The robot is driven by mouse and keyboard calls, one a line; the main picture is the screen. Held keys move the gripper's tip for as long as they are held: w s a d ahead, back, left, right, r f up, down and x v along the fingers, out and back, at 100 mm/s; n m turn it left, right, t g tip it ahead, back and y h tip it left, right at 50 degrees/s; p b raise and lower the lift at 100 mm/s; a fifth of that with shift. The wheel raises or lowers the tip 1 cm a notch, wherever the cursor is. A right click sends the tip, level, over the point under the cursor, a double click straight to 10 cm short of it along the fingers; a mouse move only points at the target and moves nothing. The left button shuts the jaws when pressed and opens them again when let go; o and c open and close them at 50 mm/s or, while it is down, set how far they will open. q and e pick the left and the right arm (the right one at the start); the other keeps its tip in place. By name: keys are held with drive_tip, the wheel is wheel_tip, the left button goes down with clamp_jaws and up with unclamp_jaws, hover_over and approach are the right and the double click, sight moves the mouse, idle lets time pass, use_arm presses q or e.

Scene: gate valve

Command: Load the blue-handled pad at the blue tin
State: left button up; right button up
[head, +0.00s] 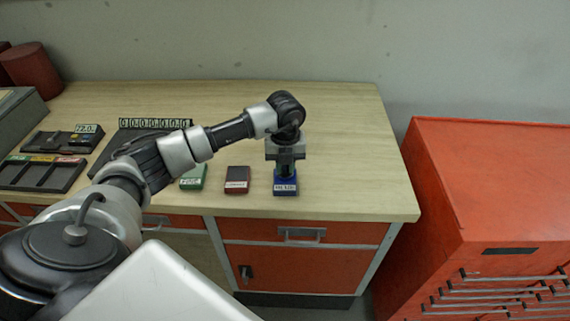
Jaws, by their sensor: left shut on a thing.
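A blue tin (286,188) with a white label stands near the front edge of the wooden bench, toward its right. My left gripper (287,163) points straight down right above the blue tin and is shut on the blue-handled pad. The gripper and wrist hide most of the pad, and only a bit of dark blue shows between the fingers and the tin. I cannot tell whether the pad touches the tin. My right gripper is not in view.
A dark red tin (237,180) and a green tin (194,178) stand left of the blue tin. A dark tray with compartments (40,175) and a smaller dark holder (50,142) lie at the left. An orange cabinet (480,200) stands right of the bench. The bench's right end is clear.

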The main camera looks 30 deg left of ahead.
use_arm(q)
drive_tip(key=shift+r+p, duration=1.85)
drive_tip(key=shift+r, duration=1.3)
drive_tip(key=shift+d+m, duration=0.3)
drive_tip(key=shift+m, duration=0.4)
drive_tip(key=s+d+r+n+b, duration=0.1)
drive_tip(key=s+d+n, duration=0.4)
drive_tip(key=n, duration=1)
drive_tip(key=s+d+r+n+b, duration=0.1)
drive_tip(key=s+d+n+b, duration=0.3)
drive_tip(key=n, duration=1.1)
drive_tip(key=s+d, duration=0.2)
drive_tip(key=d, duration=0.1)
drive_tip(key=shift+d, duration=0.3)
